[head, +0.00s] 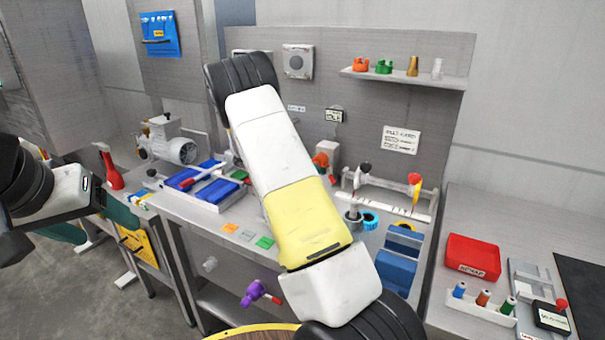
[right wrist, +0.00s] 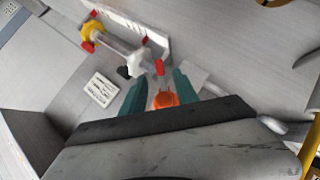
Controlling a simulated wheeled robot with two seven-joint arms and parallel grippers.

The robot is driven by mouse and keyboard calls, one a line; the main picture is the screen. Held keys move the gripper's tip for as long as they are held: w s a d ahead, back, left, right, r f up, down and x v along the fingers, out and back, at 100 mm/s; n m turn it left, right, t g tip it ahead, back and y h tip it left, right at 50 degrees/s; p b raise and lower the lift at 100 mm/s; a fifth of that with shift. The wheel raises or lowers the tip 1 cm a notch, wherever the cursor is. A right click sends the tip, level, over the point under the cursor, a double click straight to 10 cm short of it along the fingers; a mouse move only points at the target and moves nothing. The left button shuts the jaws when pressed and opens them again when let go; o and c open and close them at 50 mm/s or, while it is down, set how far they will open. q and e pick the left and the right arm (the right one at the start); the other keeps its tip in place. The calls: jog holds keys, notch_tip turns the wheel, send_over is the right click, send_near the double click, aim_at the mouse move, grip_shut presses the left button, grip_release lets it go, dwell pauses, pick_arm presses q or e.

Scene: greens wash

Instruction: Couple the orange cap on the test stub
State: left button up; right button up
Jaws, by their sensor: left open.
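In the right wrist view, an orange part (right wrist: 165,99), apparently the orange cap, sits between the two green fingers of my right gripper (right wrist: 161,76). It fills the gap, with the fingers apparently shut on it. Another orange cap-like fitting (head: 361,64) stands on the wall shelf. An orange part (head: 320,160) also shows by a pale block on the bench; I cannot tell whether it is the held one. I cannot pick out the test stub for certain. My left gripper (head: 98,222) is open and empty at the far left.
A pale rail with a yellow-and-red lever (head: 415,180) and a dark-topped lever (head: 363,170) stands beyond the right gripper; it also shows in the wrist view. Blue rings (head: 371,219), blue blocks (head: 397,270) and a red bin (head: 472,256) lie to the right.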

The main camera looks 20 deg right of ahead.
jog(key=shift+v, duration=1)
